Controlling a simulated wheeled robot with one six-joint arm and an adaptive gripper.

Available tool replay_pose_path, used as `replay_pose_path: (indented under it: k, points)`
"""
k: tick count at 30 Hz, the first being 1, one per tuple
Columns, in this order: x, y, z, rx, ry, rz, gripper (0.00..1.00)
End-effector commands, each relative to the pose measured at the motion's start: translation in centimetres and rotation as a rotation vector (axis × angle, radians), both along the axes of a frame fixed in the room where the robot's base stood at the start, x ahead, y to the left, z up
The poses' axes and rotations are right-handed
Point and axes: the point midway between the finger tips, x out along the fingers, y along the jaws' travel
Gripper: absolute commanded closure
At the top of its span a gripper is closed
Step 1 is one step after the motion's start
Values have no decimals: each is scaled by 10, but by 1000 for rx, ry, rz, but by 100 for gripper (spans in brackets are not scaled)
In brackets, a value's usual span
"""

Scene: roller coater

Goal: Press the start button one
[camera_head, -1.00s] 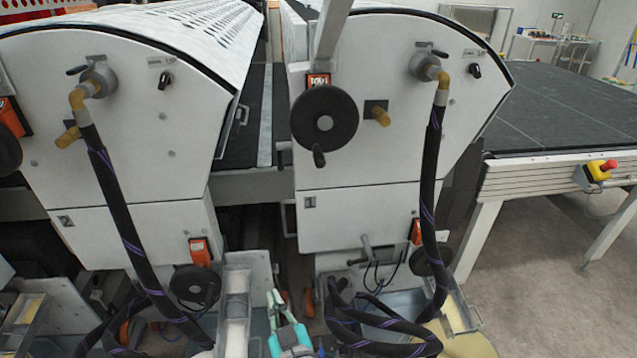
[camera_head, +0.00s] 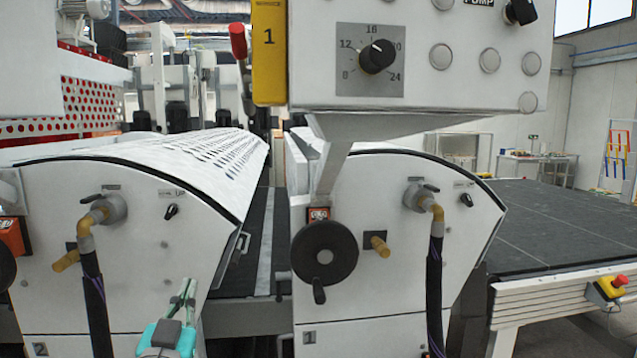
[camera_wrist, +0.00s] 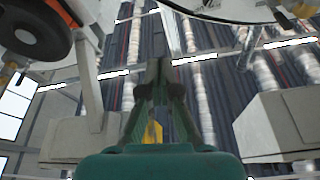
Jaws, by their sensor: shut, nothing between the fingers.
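A control panel (camera_head: 420,90) hangs at the top of the head view, over the right machine unit. It bears a dial (camera_head: 376,57) numbered 8 to 24, several round grey buttons (camera_head: 441,57) and a black switch (camera_head: 520,11) by a "PUMP" label. The panel's top is cut off, and I cannot tell which button is start button one. My gripper (camera_head: 186,291) is shut and empty, low in front of the left unit, below and left of the panel. In the wrist view my gripper (camera_wrist: 160,75) points upward toward the ceiling, touching nothing.
A yellow box marked 1 (camera_head: 269,52) hangs left of the panel. A black handwheel (camera_head: 324,252) and brass pipe fittings (camera_head: 378,246) stick out of the right unit. A red emergency stop (camera_head: 619,281) sits on the conveyor (camera_head: 566,225) at right.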

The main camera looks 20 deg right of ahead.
Motion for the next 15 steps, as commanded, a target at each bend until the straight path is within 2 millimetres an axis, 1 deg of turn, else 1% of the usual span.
replay_pose_path:
  k: [1,8,9,11,12,14,15]
  points:
    - [1,5,21,25,-23,-11,100]
    - [-5,16,105,146,-115,-71,100]
    - [-7,17,119,168,-131,-81,100]
    - [-11,19,141,204,-155,-95,100]
    - [-15,19,156,227,-172,-106,100]
    - [-20,21,177,264,-195,-121,100]
    - [-24,21,191,290,-211,-130,100]
